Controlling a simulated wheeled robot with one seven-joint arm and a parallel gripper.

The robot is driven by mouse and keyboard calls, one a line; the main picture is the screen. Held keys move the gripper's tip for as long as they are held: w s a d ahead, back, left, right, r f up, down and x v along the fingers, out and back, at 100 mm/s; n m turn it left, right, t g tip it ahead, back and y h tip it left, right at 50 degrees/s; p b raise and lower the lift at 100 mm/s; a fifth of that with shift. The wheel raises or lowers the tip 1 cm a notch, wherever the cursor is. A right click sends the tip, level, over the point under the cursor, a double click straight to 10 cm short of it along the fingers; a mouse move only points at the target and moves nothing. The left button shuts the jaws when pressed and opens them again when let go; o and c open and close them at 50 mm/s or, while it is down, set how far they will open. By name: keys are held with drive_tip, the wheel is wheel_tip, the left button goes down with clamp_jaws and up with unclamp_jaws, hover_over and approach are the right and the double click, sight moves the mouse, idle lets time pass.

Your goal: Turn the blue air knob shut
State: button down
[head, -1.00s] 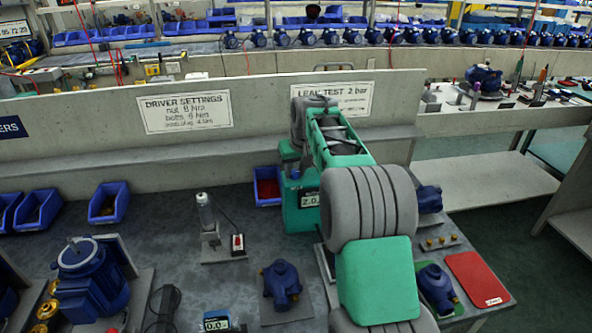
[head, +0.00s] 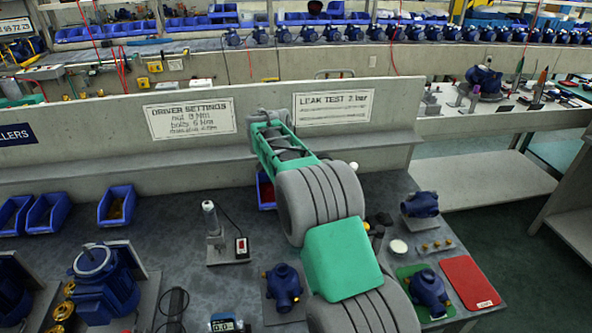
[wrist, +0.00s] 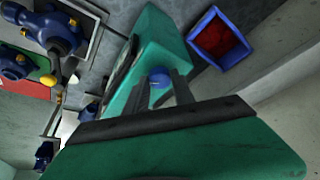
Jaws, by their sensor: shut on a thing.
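The blue air knob (wrist: 158,79) sits on the side of a green box-shaped tester (wrist: 152,38) in the wrist view. My gripper (wrist: 162,83) has its two dark fingers on either side of the knob, closed on it. Only part of the knob's round blue face shows between the fingers, so how far it is turned cannot be told. In the head view my green and grey arm covers the tester, the knob and my gripper.
A blue bin with red contents (wrist: 221,40) stands beside the tester. Blue pumps (head: 428,290) and a red mat (head: 469,282) lie right of my arm. A grey wall with a leak test sign (head: 333,107) runs behind the bench.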

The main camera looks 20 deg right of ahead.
drive_tip(key=m+p, duration=0.1)
drive_tip(key=p, duration=0.1)
drive_tip(key=m+g+p, duration=0.1)
drive_tip(key=p, duration=0.1)
drive_tip(key=m+p, duration=0.2)
drive_tip(key=shift+w+a+r+g+h, duration=0.1)
drive_tip(key=shift+w+r+g+h, duration=0.05)
drive_tip(key=shift+r+g+h, duration=0.2)
drive_tip(key=m+p, duration=0.1)
drive_tip(key=p, duration=0.1)
drive_tip(key=m+g+p, duration=0.1)
drive_tip(key=shift+f+m+p, duration=0.25)
drive_tip(key=shift+m+p, duration=0.05)
drive_tip(key=shift+p, duration=0.05)
drive_tip(key=shift+f, duration=0.1)
drive_tip(key=c, duration=1.1)
unclamp_jaws()
drive_tip(key=shift+o, duration=0.2)
drive_tip(key=p+v, duration=0.2)
drive_tip(key=v, duration=0.6)
drive_tip(key=shift+p, duration=0.3)
drive_tip(key=shift+f, duration=0.1)
